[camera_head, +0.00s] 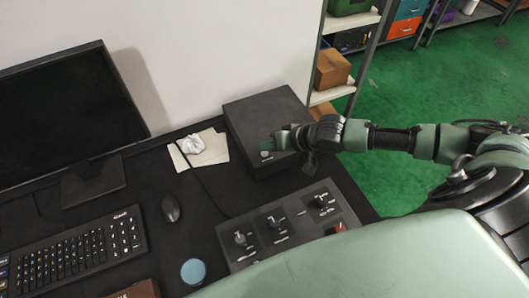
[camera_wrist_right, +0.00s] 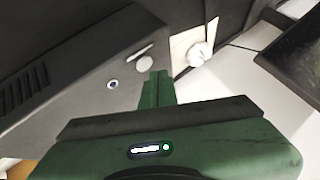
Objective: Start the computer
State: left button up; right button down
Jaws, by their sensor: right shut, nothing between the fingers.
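The computer (camera_head: 262,103) is a dark grey box at the back right of the desk, and its front face shows in the right wrist view (camera_wrist_right: 85,75). On that face are a small round button with a bluish centre (camera_wrist_right: 112,84), a pale oval disc (camera_wrist_right: 143,64) and a slot. My right gripper (camera_head: 270,146) reaches in from the right, with its green fingers shut and empty. In the wrist view its fingertips (camera_wrist_right: 158,76) are close to the pale disc; I cannot tell whether they touch the computer. The monitor (camera_head: 65,105) is dark. My left gripper is out of view.
A control panel (camera_head: 250,258) with knobs and a red switch lies in front of the computer. A keyboard (camera_head: 75,252), mouse (camera_head: 171,208), blue round object (camera_head: 193,271) and crumpled paper (camera_head: 192,144) are on the desk. A shelf (camera_head: 345,92) stands behind.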

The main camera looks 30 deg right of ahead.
aim_at(267, 155)
jog(key=shift+f, duration=0.15)
dwell(0.3)
jog(key=shift+f, duration=0.3)
jog(key=shift+f, duration=0.35)
dwell(0.7)
jog(key=shift+r, duration=0.1)
jog(key=shift+r+p, duration=0.7)
jog(key=shift+p, duration=0.45)
notch_tip(267, 155, up, 5)
jog(key=p, duration=0.5)
jog(key=shift+p, duration=0.3)
